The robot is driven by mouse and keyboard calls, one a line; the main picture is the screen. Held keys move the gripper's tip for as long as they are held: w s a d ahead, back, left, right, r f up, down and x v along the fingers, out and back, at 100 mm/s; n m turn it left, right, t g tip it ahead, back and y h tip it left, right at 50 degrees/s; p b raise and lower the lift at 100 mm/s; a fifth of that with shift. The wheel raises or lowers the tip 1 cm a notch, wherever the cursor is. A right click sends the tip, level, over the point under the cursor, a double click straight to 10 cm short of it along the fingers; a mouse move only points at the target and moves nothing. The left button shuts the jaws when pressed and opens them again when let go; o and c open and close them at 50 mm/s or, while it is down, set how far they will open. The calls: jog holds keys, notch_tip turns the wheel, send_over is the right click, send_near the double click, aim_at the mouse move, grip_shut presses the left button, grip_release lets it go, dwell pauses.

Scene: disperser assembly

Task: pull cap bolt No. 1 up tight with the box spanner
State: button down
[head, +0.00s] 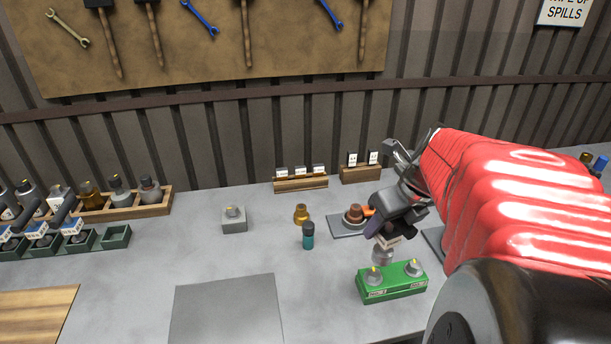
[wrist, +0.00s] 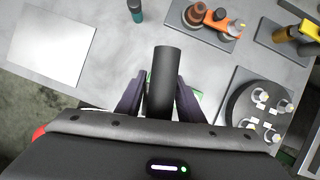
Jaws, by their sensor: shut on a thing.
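My gripper (head: 384,238) is over the green block (head: 392,288) in the head view. In the wrist view my gripper (wrist: 161,97) is shut on a black cylinder (wrist: 163,72), which appears to be the box spanner's handle. In the head view a grey metal piece (head: 382,256) shows below the fingers, just above the block; I cannot tell whether it touches. A dark round part (wrist: 241,101) with several bright bolts (wrist: 262,95) and white tags sits on a grey plate at the right in the wrist view. I cannot read which is No. 1.
Two grey knobs top the green block. A teal-and-black bottle (head: 308,237) and a brass part (head: 301,214) stand left of it. An orange clamp-like part (wrist: 212,17) sits on a plate behind. A flat grey mat (head: 228,308) lies left, with bare bench around it.

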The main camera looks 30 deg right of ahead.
aim_at(378, 239)
jog(key=m, duration=0.1)
jog(key=m+h, duration=0.1)
jog(key=shift+d+f+m, duration=0.1)
jog(key=shift+f+m, duration=0.1)
jog(key=shift+m, duration=0.2)
jog(key=shift+w+d+m+g+h, duration=0.15)
jog(key=shift+m+h, duration=0.15)
jog(key=shift+m, duration=0.45)
jog(key=shift+w+m+g+h, duration=0.15)
jog(key=shift+m+h, duration=0.15)
jog(key=shift+m, duration=0.45)
jog(key=shift+f, duration=0.15)
